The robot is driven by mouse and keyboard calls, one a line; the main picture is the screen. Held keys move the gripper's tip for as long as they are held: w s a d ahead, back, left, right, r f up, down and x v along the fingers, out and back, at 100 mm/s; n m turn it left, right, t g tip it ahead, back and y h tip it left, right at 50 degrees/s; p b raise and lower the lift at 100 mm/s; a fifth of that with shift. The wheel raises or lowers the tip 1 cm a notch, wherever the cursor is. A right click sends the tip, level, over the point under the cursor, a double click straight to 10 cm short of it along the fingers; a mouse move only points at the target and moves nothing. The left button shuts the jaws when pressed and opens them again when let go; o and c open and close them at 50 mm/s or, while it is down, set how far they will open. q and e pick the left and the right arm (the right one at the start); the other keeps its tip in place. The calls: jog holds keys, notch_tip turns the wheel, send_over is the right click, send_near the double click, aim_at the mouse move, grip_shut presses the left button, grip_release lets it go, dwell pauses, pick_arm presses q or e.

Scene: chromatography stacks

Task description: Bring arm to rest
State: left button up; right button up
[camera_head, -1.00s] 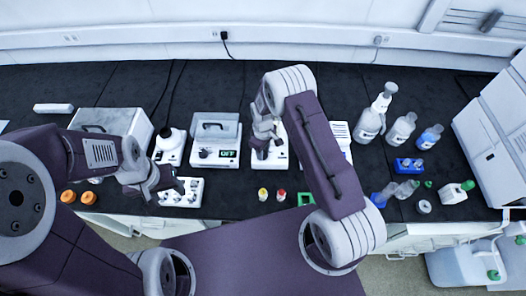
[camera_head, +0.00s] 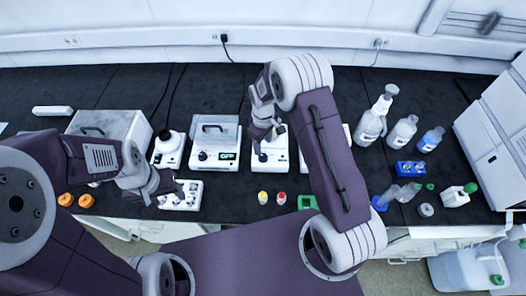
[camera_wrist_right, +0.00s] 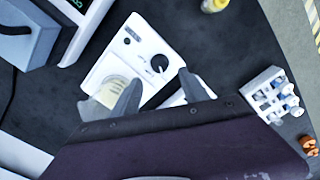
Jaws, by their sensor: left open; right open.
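My right gripper (camera_head: 268,134) is over the white device (camera_head: 270,158) in the middle of the bench, seen from the head. In the right wrist view its two fingers (camera_wrist_right: 160,96) are apart with nothing between them, and the white device with a black dial (camera_wrist_right: 140,58) lies below. I cannot tell the exact height of the fingers above it. My left gripper (camera_head: 172,192) is open at the front left, beside a white rack (camera_head: 181,198) holding small vials. Its fingertips are partly hidden, and I see nothing held in it.
A device with a green display (camera_head: 214,148) and a white stirrer-like device (camera_head: 168,148) stand left of the right gripper. Yellow- and red-capped vials (camera_head: 262,197) stand near the front edge. Bottles (camera_head: 402,132) stand at the right. The back of the bench is mostly clear.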

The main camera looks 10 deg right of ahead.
jog(key=shift+r, duration=0.8)
notch_tip(320, 180, up, 10)
jog(key=d+t, duration=0.2)
jog(key=s+d+m, duration=0.2)
jog(key=s+m, duration=0.6)
jog(key=s, duration=1)
jog(key=shift+s+d+g, duration=0.15)
jog(key=shift+g, duration=0.25)
